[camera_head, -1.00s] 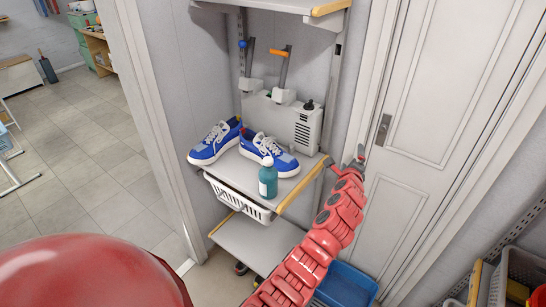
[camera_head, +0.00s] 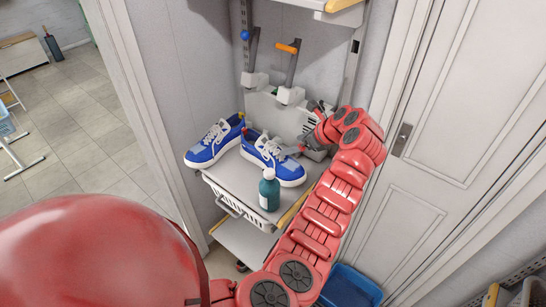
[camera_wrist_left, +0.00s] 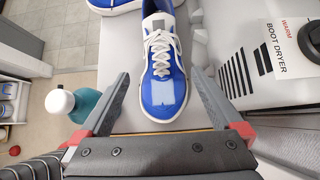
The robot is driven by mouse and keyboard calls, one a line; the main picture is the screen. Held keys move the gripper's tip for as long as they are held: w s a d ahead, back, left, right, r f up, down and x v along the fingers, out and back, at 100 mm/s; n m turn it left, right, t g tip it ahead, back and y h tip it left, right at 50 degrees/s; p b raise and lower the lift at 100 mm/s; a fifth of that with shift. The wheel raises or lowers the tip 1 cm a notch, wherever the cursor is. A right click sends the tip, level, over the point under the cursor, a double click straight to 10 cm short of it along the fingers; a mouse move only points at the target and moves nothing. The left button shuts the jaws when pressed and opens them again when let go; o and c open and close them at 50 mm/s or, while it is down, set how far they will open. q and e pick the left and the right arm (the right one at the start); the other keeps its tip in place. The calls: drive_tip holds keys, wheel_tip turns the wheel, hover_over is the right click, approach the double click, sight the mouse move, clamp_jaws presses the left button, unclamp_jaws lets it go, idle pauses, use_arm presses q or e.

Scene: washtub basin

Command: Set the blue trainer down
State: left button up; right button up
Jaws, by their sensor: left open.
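Two blue trainers with white laces and soles stand on the grey shelf (camera_head: 232,178). The left trainer (camera_head: 215,143) and the right trainer (camera_head: 272,158) are side by side, toes towards me. My left gripper (camera_head: 303,130) is open by the right trainer. In the left wrist view, the open fingers of the gripper (camera_wrist_left: 160,82) lie either side of the toe of this trainer (camera_wrist_left: 163,60), with gaps showing. A part of the other trainer shows at the top edge. My right gripper is not in view.
A teal bottle (camera_head: 269,190) stands close in front of the right trainer. The boot dryer (camera_head: 290,115) stands behind, with upright posts. A white basket (camera_head: 235,206) hangs under the shelf. A door (camera_head: 455,120) is at the right.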

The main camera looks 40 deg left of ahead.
sight(277, 151)
use_arm(q)
drive_tip(key=p+x, duration=0.1)
drive_tip(key=x, duration=0.3)
drive_tip(key=shift+w+a+f, duration=0.2)
drive_tip(key=shift+a+f, duration=0.1)
drive_tip(key=shift+s+a+f, duration=0.1)
drive_tip(key=shift+a+f, duration=0.1)
drive_tip(key=shift+a, duration=0.1)
drive_tip(key=p+x, duration=0.1)
drive_tip(key=x, duration=0.2)
drive_tip(key=shift+a+f+p, duration=0.2)
drive_tip(key=shift+f+p, duration=0.1)
drive_tip(key=shift+p, duration=0.1)
drive_tip(key=shift+a+f, duration=0.4)
drive_tip(key=shift+f, duration=0.1)
clamp_jaws()
